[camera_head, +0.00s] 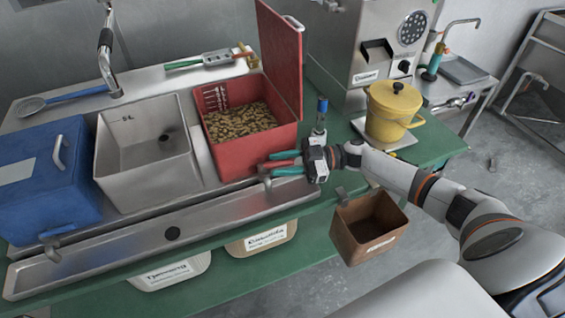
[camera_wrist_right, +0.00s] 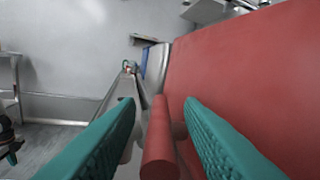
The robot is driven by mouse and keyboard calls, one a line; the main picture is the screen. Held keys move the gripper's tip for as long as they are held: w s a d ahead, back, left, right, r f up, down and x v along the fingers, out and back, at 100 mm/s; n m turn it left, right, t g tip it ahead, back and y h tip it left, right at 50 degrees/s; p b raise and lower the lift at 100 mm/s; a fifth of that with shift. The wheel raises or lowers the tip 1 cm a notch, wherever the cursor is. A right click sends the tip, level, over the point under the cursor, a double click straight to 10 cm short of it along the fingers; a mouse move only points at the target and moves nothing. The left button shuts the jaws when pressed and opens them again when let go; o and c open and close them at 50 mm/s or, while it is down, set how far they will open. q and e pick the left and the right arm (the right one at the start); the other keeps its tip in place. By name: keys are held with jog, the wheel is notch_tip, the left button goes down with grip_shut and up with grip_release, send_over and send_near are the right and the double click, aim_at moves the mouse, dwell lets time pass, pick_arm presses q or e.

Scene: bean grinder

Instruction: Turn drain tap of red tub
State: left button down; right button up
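The drain tap has a red handle (camera_wrist_right: 158,140) low on the tub's front, and a grey spout (camera_head: 266,182) hangs there. My right gripper (camera_head: 272,163) is at the tub's lower front right corner. Its teal fingers are apart, one on each side of the red handle, with small gaps showing in the right wrist view. My left gripper is not in view.
A blue closed tub (camera_head: 45,205) and a grey tub (camera_head: 145,165) stand to the left. A brown bin (camera_head: 368,228) hangs at the table's front, below my right arm. A metal trough (camera_head: 140,240) runs along the front.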

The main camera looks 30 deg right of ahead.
jog(key=b+v, duration=0.3)
jog(key=v, duration=0.9)
